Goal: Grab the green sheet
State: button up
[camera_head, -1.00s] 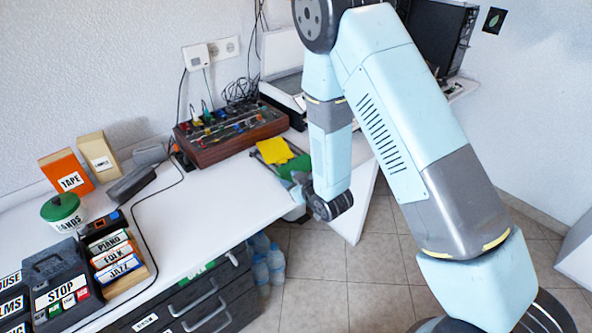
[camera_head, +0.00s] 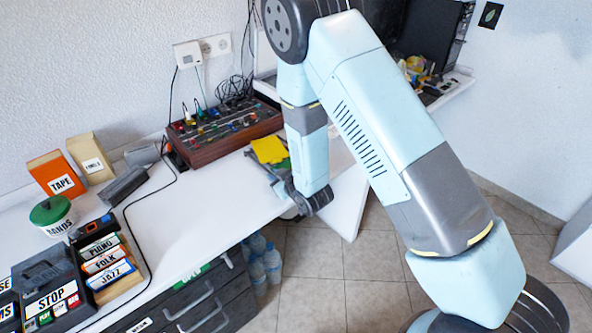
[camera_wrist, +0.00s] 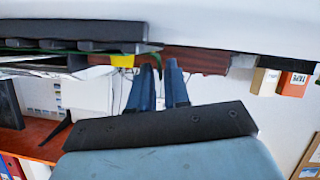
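The green sheet lies by the yellow sheet (camera_head: 269,150) on the white desk. In the head view my arm covers most of it, and only a small green patch (camera_head: 284,163) shows beside the yellow sheet. In the wrist view the yellow sheet (camera_wrist: 122,60) shows just left of my fingers, and a thin green strip, perhaps the green sheet edge-on, runs left of it. My gripper (camera_wrist: 158,63) shows in the wrist view as two dark blue fingers, apart, with nothing visible between them. In the head view its fingers are mostly hidden behind my wrist, near the desk edge.
A brown mixer box (camera_head: 228,134) with cables stands behind the sheets. An orange TAPE box (camera_head: 60,174), a green-lidded tub (camera_head: 51,215) and cassette boxes (camera_head: 105,262) stand at the left. Bottles (camera_head: 262,259) stand below.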

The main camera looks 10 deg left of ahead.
grip_shut()
jog(key=shift+r, duration=0.15)
